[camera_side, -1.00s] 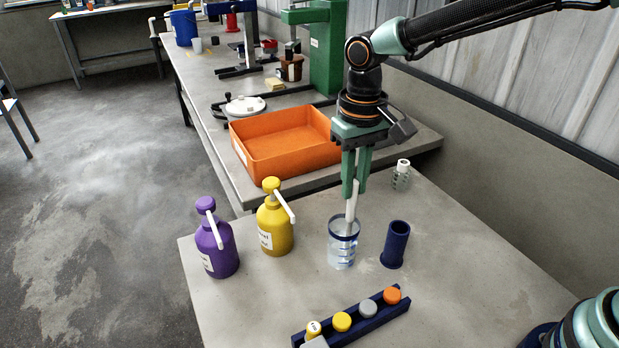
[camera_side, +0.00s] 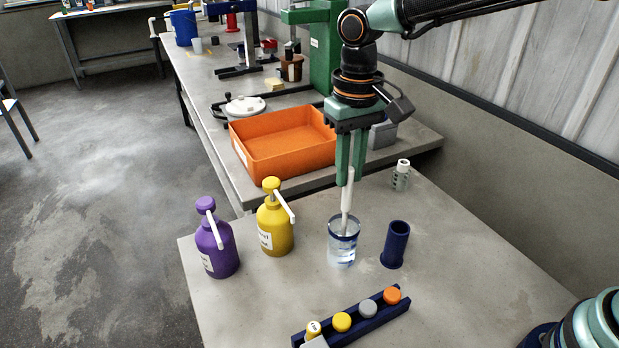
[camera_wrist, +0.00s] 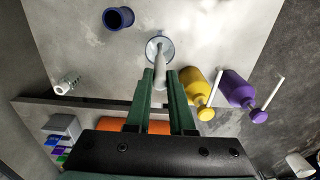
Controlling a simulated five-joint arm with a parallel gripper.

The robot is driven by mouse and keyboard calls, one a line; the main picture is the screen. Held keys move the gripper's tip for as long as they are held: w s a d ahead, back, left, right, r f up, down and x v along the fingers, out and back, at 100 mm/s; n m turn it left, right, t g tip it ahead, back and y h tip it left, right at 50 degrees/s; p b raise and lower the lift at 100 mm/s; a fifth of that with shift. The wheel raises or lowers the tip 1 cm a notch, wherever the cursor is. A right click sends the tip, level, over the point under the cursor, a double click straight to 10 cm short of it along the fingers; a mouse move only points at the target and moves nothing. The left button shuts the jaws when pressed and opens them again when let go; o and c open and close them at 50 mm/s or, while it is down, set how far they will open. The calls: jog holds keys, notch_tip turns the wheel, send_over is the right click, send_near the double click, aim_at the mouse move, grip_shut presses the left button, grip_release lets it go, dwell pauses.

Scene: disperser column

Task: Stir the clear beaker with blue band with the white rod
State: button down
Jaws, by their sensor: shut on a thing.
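The clear beaker with a blue band (camera_side: 342,250) stands upright on the near bench, and it also shows in the wrist view (camera_wrist: 152,46). The white rod (camera_side: 347,203) reaches down into the beaker, slightly tilted; its upper part shows in the wrist view (camera_wrist: 160,68). My gripper (camera_side: 349,180) is above the beaker, with its green fingers pointing down and shut on the upper end of the rod. In the wrist view the fingers (camera_wrist: 168,76) sit on either side of the rod. The rod's lower tip is hard to make out inside the beaker.
A yellow pump bottle (camera_side: 275,228) and a purple one (camera_side: 216,245) stand left of the beaker. A dark blue cylinder (camera_side: 395,245) stands close on its right. A rack (camera_side: 352,325) with capped vials lies in front. An orange tray (camera_side: 285,158) and a small clear bottle (camera_side: 401,178) are behind.

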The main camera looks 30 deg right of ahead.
jog(key=shift+r, duration=3.55)
